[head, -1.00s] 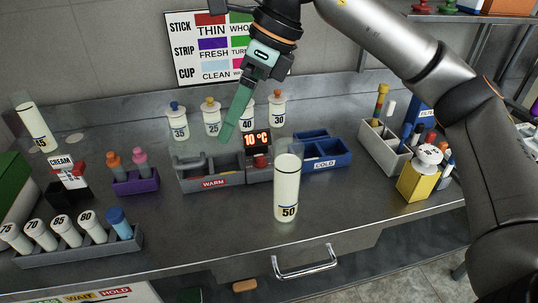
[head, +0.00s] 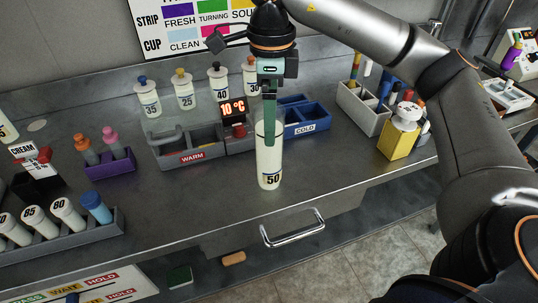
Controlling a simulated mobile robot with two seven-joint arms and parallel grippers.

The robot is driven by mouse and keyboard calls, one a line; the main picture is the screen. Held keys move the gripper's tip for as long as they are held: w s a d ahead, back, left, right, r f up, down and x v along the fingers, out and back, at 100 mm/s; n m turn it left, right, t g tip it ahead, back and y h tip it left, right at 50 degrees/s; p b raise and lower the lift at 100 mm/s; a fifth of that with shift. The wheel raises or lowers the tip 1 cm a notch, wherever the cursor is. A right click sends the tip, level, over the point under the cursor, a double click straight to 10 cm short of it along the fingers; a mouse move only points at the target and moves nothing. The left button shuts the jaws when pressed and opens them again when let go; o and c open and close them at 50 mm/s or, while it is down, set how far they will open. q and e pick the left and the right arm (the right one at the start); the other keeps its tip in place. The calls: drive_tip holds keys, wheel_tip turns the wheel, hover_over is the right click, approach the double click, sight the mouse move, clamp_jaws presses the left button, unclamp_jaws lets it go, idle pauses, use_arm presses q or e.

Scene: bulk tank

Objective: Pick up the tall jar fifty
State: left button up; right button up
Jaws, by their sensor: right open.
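My right gripper (head: 269,140) points down in front of the jar's upper part in the picture. Its green finger covers part of the jar's top, and only one finger shows clearly. It is open; I cannot tell whether it touches the jar. My left gripper is not in view.
Behind the jar are the grey WARM tray (head: 163,155), the 10 °C display (head: 233,109) and the blue COLD tray (head: 323,121). Several numbered jars stand at the back. A yellow block (head: 396,143) is at right. A drawer handle (head: 292,234) sits below the counter.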

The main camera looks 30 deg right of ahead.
sight(269, 151)
wheel_tip(269, 151, down, 4)
drive_tip(key=shift+a+f, duration=0.15)
drive_tip(key=shift+f, duration=0.05)
drive_tip(key=shift+c, duration=0.2)
clamp_jaws()
idle(0.6)
drive_tip(key=shift+w+r, duration=0.1)
